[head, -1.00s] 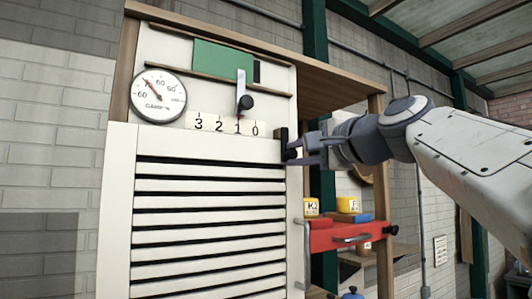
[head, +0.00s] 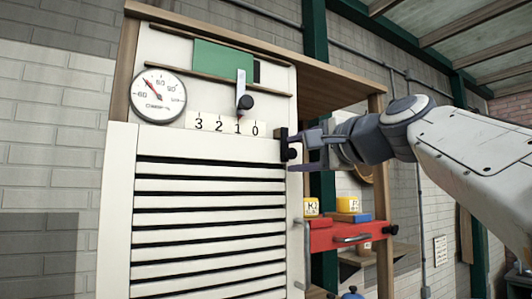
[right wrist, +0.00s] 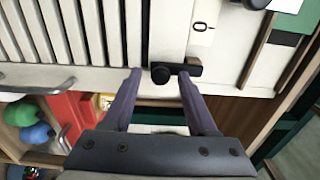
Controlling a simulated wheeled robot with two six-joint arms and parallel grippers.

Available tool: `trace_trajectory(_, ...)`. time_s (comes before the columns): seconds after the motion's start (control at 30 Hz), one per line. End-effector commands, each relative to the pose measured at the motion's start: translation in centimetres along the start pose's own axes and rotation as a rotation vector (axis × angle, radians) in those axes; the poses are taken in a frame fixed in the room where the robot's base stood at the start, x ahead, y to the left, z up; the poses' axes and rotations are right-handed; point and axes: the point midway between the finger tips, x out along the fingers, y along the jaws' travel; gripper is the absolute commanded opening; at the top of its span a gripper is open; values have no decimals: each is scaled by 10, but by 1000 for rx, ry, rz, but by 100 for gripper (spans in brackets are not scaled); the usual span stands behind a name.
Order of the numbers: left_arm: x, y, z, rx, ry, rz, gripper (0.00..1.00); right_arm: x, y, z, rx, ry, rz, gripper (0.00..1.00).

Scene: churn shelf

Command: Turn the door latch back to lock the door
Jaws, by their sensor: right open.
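The door latch (head: 283,147) is a small black bar with a round knob at the right edge of the white slatted door (head: 120,215). The bar stands upright in the head view. My right gripper (head: 292,150) is open at the latch, one finger above the knob and one below. In the right wrist view the latch (right wrist: 188,68) lies by the fingertips of my gripper (right wrist: 160,76), with its knob between them. I cannot tell whether a finger touches it. My left gripper is not in view.
A dial gauge (head: 158,96), a number strip (head: 225,125) and a green slider panel (head: 222,58) sit above the door. A door handle (head: 306,250) is below the latch.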

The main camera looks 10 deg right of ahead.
Motion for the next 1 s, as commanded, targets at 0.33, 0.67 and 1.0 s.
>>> trace_trajectory(0.33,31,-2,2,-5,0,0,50,-59,4,-2,-2,10,-4,58)
trace_trajectory(0.67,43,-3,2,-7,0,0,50,-97,1,-2,0,6,-1,58)
trace_trajectory(1.0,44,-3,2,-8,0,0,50,-103,0,0,-1,0,0,58)
